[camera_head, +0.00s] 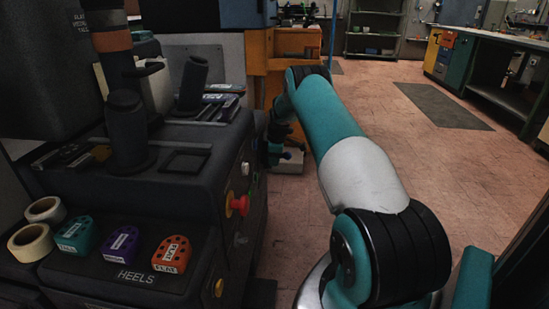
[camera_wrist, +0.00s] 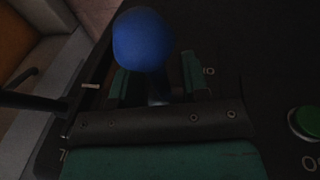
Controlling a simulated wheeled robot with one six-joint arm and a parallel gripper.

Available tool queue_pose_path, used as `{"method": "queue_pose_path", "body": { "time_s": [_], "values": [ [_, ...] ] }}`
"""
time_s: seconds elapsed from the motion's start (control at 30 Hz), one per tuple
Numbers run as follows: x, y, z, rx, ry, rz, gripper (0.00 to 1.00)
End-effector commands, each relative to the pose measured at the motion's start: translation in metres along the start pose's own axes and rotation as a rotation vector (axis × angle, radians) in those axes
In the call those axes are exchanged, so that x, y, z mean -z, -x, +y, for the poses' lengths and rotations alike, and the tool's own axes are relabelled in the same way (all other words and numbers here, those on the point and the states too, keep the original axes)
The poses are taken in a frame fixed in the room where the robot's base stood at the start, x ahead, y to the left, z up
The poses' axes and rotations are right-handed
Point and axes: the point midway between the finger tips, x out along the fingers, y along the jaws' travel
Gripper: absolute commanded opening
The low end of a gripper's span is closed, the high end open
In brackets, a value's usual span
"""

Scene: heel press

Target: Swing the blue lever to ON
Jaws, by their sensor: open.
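The blue lever's round knob (camera_wrist: 142,40) shows at the top middle of the wrist view. Its short stem (camera_wrist: 158,92) runs down between the two green fingers of my gripper (camera_wrist: 158,78). The fingers are open, one on each side of the stem; I cannot tell whether either touches it. The knob stands out beyond the fingers in the picture. No ON mark can be read. In the head view my arm reaches to the press's right side, and the lever cannot be made out there.
A green button (camera_wrist: 306,122) is on the dark panel at right. The dark press (camera_head: 185,190) carries a red knob (camera_head: 238,204), with teal, purple (camera_head: 120,243) and orange (camera_head: 171,254) heels and tape rolls (camera_head: 30,242) on its ledge. Open floor (camera_head: 400,150) lies to the right.

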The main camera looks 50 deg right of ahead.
Motion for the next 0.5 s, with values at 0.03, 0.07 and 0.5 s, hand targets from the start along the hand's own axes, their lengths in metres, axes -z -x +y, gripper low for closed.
{"method": "queue_pose_path", "body": {
  "time_s": [0.03,0.07,0.5],
  "values": [
    [0.0,0.004,0.001,-0.001,0.0,0.0,0.42],
    [0.0,0.007,0.001,-0.001,0.0,0.0,0.42],
    [0.0,0.11,0.002,-0.003,0.0,0.001,0.42]
  ]
}}
